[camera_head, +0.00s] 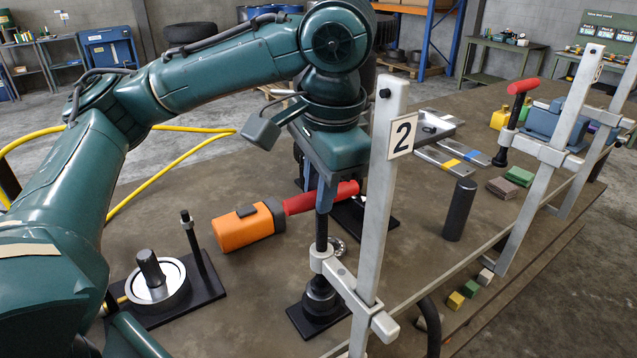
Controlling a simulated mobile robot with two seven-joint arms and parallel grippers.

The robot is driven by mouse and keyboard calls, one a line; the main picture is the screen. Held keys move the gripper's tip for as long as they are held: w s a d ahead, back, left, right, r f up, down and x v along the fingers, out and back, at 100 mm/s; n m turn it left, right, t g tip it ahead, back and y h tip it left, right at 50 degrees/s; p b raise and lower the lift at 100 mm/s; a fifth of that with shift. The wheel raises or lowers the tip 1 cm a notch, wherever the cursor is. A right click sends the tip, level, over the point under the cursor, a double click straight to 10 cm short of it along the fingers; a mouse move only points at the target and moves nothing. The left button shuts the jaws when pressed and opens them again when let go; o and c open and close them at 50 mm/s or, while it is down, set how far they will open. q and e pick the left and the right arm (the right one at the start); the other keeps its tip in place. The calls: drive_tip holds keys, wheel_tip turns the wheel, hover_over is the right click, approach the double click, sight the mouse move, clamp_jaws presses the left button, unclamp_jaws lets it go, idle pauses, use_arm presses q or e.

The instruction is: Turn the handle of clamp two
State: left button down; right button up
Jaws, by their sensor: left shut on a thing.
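Clamp two has an upright silver post (375,210) with a white label "2" (402,134). Its red handle (340,194) lies crosswise at the top of a dark threaded spindle (321,232). The spindle passes through the silver clamp arm (340,278) and meets a black part (320,300) on a dark base plate. My left gripper (322,196) points down from above and is shut on the red handle. Its fingers hide part of the handle's middle. My right gripper does not show.
An orange and black tool (246,226) lies just left of the handle. A round metal part (158,283) stands on a black plate at left. A black cylinder (459,210) stands right of the post. Another red-handled clamp (523,86) stands farther right.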

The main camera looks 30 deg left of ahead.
use_arm(q)
drive_tip(key=shift+n, duration=0.5)
drive_tip(key=c, duration=1.3)
unclamp_jaws()
wheel_tip(320, 180, up, 10)
